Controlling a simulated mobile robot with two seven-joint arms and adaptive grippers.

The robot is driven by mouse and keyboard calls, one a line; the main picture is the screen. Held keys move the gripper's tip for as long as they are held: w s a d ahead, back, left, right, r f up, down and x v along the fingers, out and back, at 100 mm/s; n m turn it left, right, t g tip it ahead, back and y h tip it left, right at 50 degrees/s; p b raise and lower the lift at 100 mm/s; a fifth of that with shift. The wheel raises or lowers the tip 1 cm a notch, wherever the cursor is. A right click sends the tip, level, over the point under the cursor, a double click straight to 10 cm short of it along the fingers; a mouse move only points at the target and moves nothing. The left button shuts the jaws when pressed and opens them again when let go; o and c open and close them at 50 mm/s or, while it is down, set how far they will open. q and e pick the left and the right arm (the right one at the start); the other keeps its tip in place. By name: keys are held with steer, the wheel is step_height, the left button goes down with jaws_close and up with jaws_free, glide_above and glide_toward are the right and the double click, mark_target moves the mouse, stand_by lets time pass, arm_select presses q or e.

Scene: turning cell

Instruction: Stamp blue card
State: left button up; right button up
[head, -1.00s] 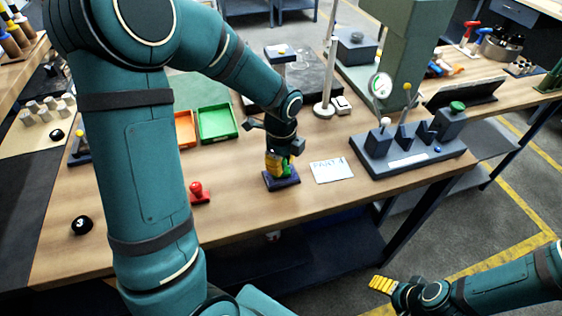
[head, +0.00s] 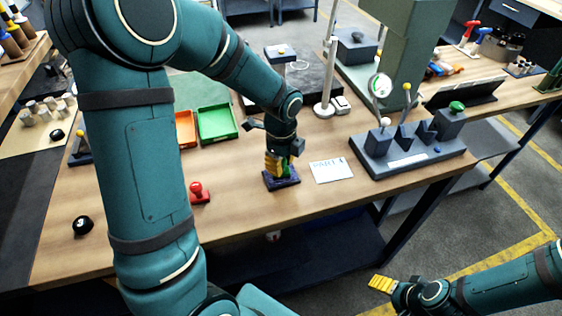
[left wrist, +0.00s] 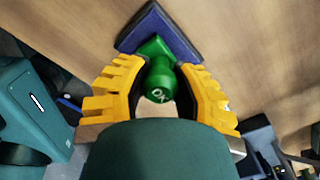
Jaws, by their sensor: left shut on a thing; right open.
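My left gripper (head: 275,166) is shut on a green stamp (left wrist: 161,86), with its yellow fingers on either side of the handle. The handle's top is marked "OK". The stamp is at a dark blue-purple pad (head: 284,182) on the bench, which also shows in the left wrist view (left wrist: 178,38). I cannot tell whether its face touches the pad. A white card (head: 332,170) with blue "PART" lettering lies flat just right of the pad. I cannot make out a clearly blue card. My right gripper (head: 381,284) is open and empty, off the bench's front edge.
A red stamp (head: 198,193) stands left of the pad. Orange (head: 185,129) and green trays (head: 217,125) lie behind it. A dark fixture block (head: 412,151) with a green-topped part stands right of the card. A black ball (head: 82,226) sits far left.

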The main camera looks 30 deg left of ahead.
arm_select(q)
steer(key=shift+r+p, duration=2.85)
steer(key=shift+r, duration=0.65)
arm_select(e)
step_height(320, 180, up, 6)
steer(key=shift+f, duration=0.1)
